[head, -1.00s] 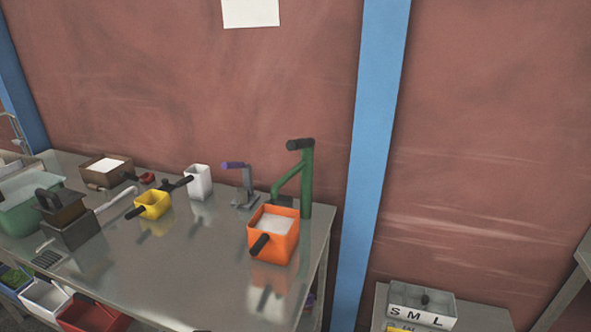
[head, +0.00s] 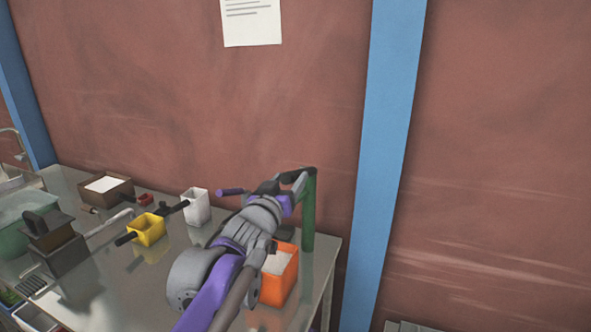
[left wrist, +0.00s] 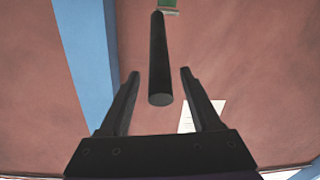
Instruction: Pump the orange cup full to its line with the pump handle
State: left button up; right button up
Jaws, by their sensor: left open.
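The orange cup (head: 284,277) stands at the right end of the metal table with white powder (head: 277,262) in it. My left arm covers its left part, and its fill line cannot be made out. The green pump post (head: 308,215) rises behind the cup, with the black pump handle (head: 304,170) at its top. My left gripper (head: 287,186) is open at the handle. In the left wrist view the black handle (left wrist: 159,55) points towards the camera, its end showing between the open fingers (left wrist: 160,73), with a gap on both sides. My right gripper is not in view.
A purple-handled stand (head: 230,192) is left of my gripper, partly hidden. A white cup (head: 196,207), a yellow cup (head: 147,230), a brown box of powder (head: 105,188) and a dark-lidded container (head: 55,245) stand further left. A blue column (head: 393,130) is at the right.

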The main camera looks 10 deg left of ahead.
aim_at(295, 172)
pick_arm(q)
jog(key=shift+w+d+p, duration=0.15)
jog(key=shift+w, duration=1)
jog(key=shift+w+d+p, duration=0.15)
jog(key=shift+w, duration=1)
grip_shut()
